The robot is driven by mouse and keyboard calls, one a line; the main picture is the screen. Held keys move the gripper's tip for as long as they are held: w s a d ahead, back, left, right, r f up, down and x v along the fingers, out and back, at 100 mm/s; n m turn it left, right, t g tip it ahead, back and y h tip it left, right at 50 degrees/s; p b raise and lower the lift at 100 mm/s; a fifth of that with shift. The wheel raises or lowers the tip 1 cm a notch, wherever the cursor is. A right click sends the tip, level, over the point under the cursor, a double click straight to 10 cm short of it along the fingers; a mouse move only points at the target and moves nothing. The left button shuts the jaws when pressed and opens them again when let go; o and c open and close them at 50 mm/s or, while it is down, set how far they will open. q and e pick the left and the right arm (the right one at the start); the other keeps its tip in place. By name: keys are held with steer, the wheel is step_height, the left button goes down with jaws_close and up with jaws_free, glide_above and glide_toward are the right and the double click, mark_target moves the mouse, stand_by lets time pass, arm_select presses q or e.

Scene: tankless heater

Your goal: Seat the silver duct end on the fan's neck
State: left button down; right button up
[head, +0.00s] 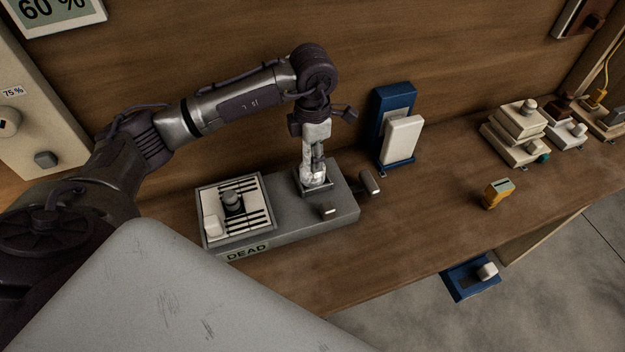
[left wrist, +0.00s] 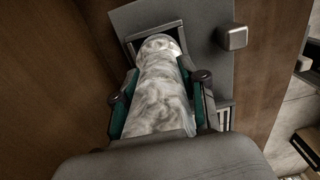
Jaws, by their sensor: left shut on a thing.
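The silver duct (left wrist: 158,98) is a crinkled metallic tube. My left gripper (head: 314,160) is shut on it, one finger on each side in the left wrist view (left wrist: 160,88). The duct (head: 318,177) points down at the square neck (head: 316,190) on top of the grey fan unit (head: 345,205). In the left wrist view the duct's far end lies over the neck's square opening (left wrist: 133,48). Whether it sits fully down in the neck cannot be told. My right gripper is not in view.
A blue stand with a white panel (head: 402,142) is behind. A yellow tool (head: 497,193) lies further right. Bench between is clear.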

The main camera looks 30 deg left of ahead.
arm_select(q)
steer(key=shift+f+b, duration=0.4)
stand_by(0.3)
steer(key=c, duration=0.5)
jaws_free()
steer(key=shift+c, duration=0.2)
step_height(320, 180, up, 12)
steer(key=shift+r, duration=0.1)
stand_by(0.3)
